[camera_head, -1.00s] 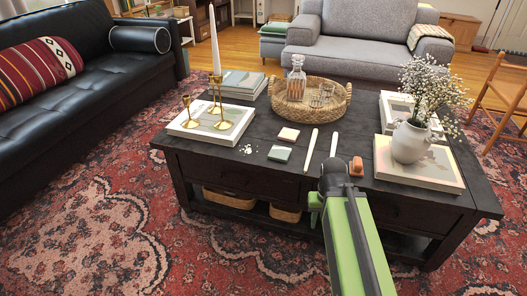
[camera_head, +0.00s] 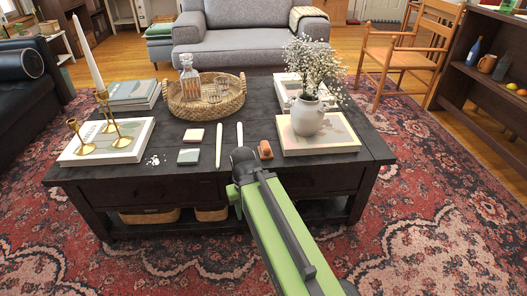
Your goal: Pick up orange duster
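A small orange-brown block (camera_head: 265,149), which looks like the orange duster, lies near the front edge of the dark coffee table (camera_head: 355,165). It is just right of the dark joint at the end of my green arm. My gripper (camera_head: 236,196) shows only as a small green part below and left of that joint, in front of the table's edge. Its fingers are mostly hidden, so I cannot see whether they are open or shut. The block rests on the tabletop, apart from any visible part of the gripper.
Two white sticks (camera_head: 219,146) and two small squares (camera_head: 189,156) lie left of the block. A white flower vase (camera_head: 307,116) stands on a book (camera_head: 340,141) to its right. A wicker tray (camera_head: 204,108) is behind. Brass candle holders (camera_head: 118,141) stand left. Rug is clear at right.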

